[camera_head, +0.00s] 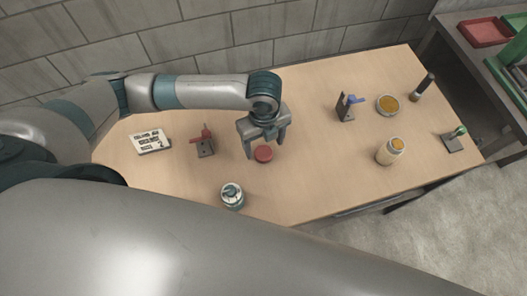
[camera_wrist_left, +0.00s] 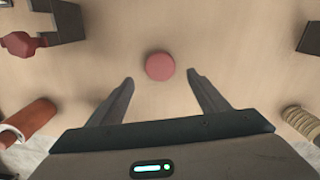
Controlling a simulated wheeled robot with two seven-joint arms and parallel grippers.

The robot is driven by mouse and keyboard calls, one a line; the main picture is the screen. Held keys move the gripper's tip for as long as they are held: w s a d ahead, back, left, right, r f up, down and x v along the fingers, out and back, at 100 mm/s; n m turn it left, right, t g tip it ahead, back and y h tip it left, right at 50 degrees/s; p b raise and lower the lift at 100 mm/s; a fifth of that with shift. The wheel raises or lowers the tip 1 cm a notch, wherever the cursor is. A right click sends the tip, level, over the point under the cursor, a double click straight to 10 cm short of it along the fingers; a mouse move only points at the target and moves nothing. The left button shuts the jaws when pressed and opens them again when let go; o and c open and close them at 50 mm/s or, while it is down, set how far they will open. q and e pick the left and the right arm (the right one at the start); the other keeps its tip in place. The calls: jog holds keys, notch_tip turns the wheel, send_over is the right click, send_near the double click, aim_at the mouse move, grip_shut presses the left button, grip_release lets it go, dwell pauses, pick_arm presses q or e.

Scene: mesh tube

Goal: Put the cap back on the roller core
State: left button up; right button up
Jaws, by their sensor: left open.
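A round red cap (camera_head: 263,153) lies flat on the table. It also shows as a red disc (camera_wrist_left: 160,66) in the left wrist view. My left gripper (camera_head: 266,149) is open and empty above the cap, pointing down. In the left wrist view its fingertips (camera_wrist_left: 160,78) are spread to either side, just short of the cap. A white and teal cylinder (camera_head: 232,196) stands near the table's front edge. I cannot tell which cylinder is the roller core. My right gripper is not in view.
A red-handled fixture (camera_head: 205,141) and a white labelled block (camera_head: 150,141) are left of the cap. A blue-handled fixture (camera_head: 348,106), a round orange-topped dish (camera_head: 387,105) and a dark cylinder (camera_head: 423,86) stand right.

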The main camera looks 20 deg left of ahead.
aim_at(264, 154)
pick_arm(q)
jog(key=shift+f+p, duration=0.5)
jog(key=shift+f, duration=0.1)
notch_tip(264, 154, down, 3)
jog(key=shift+p, duration=0.65)
jog(key=shift+w+f, duration=0.1)
jog(key=shift+f, duration=0.35)
jog(key=c, duration=1.1)
